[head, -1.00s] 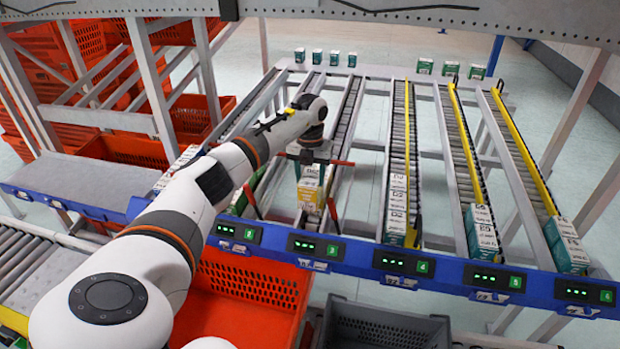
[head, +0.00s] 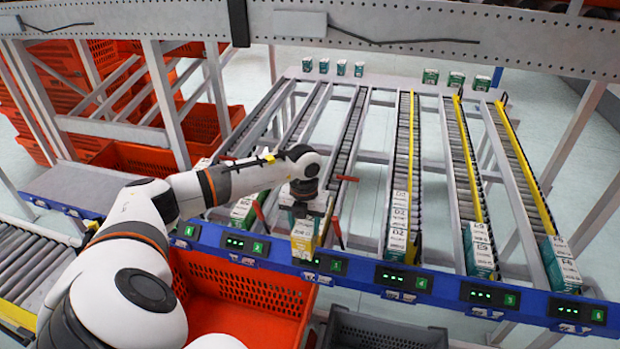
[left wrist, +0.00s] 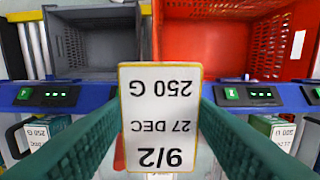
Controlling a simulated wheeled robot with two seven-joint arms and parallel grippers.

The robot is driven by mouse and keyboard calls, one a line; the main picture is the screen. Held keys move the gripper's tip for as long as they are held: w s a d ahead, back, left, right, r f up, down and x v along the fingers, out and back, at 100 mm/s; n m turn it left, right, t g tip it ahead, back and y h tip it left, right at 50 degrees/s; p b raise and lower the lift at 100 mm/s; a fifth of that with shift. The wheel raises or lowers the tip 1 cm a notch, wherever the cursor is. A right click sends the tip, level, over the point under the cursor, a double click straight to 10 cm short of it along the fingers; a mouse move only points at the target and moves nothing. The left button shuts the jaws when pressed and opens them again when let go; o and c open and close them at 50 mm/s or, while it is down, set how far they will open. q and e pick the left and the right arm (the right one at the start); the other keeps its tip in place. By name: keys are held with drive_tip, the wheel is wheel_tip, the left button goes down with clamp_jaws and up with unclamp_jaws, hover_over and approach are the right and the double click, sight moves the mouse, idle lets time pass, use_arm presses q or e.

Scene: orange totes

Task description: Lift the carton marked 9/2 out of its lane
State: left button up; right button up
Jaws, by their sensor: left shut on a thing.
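The carton marked 9/2 (left wrist: 158,115) is in the left wrist view, its white label upside down with "27 DEC" and "250 G". In the head view the same carton (head: 302,240), yellow-edged, is at the front end of its lane and overlaps the blue front rail. My left gripper (head: 306,222) is shut on it from above; its green finger pads flank the carton in the left wrist view (left wrist: 160,125). The carton looks upright. Its underside is hidden, so its clearance over the rail cannot be told. My right gripper is out of view.
The blue rail (head: 445,290) with displays runs along the lane fronts. Other cartons stand in neighbouring lanes, at left (head: 243,212) and right (head: 398,228). An orange tote (head: 240,268) and a grey tote (head: 385,322) sit below, in front of the rail.

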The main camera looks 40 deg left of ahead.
use_arm(q)
drive_tip(key=s+d+p, duration=0.2)
drive_tip(key=s+d, duration=0.5)
drive_tip(key=s, duration=0.6)
drive_tip(key=shift+s+d+p, duration=0.2)
drive_tip(key=shift+p, duration=0.2)
drive_tip(key=shift+w, duration=0.15)
